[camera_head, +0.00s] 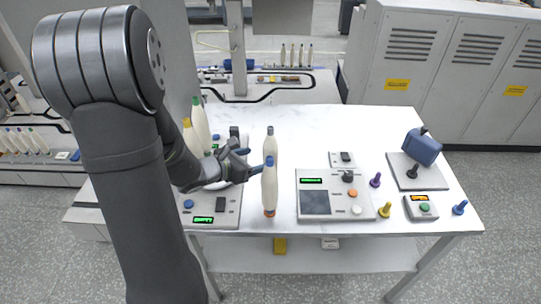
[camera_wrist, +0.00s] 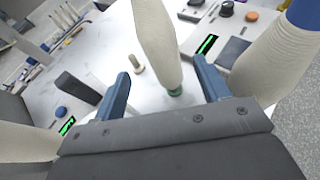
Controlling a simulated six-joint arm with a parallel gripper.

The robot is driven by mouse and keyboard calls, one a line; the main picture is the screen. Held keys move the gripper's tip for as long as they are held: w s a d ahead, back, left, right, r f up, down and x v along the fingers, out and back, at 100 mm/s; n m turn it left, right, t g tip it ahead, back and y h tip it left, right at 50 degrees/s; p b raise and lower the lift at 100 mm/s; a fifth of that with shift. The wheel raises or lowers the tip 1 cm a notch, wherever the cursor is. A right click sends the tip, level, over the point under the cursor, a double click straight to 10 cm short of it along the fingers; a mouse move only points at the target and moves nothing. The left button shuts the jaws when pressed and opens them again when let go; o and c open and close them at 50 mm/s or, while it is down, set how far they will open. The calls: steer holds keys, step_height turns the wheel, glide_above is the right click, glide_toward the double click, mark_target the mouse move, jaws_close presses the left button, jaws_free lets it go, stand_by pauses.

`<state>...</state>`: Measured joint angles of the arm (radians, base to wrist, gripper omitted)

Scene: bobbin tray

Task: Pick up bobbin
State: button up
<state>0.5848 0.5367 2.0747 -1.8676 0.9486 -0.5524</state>
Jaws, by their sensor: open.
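My gripper (camera_head: 244,163) is open above the left part of the white table, its blue fingers pointing right. In the wrist view, a cream bobbin (camera_wrist: 157,40) with a green foot shows upright between the open fingers (camera_wrist: 161,72), with gaps on both sides. It seems to be the grey-topped bobbin (camera_head: 270,146) in the head view. A blue-topped bobbin (camera_head: 270,188) with an orange foot stands in front of it, close to the gripper; it also shows at the right of the wrist view (camera_wrist: 275,58). A green-topped bobbin (camera_head: 200,124) and a yellow-topped one (camera_head: 190,138) stand behind the arm.
A control panel (camera_head: 312,203) with a dark screen is right of the bobbins. Another panel (camera_head: 228,211) lies under my arm. Purple, yellow and blue pegs, a small button box (camera_head: 421,208) and a blue device (camera_head: 422,148) are at the right.

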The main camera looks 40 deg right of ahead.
mark_target(264, 157)
steer(key=x, duration=0.4)
steer(key=shift+d, duration=0.1)
steer(key=x, duration=0.5)
steer(key=shift+s+f, duration=0.2)
steer(key=shift+f, duration=0.1)
steer(key=c, duration=1.1)
steer(key=shift+r, duration=0.1)
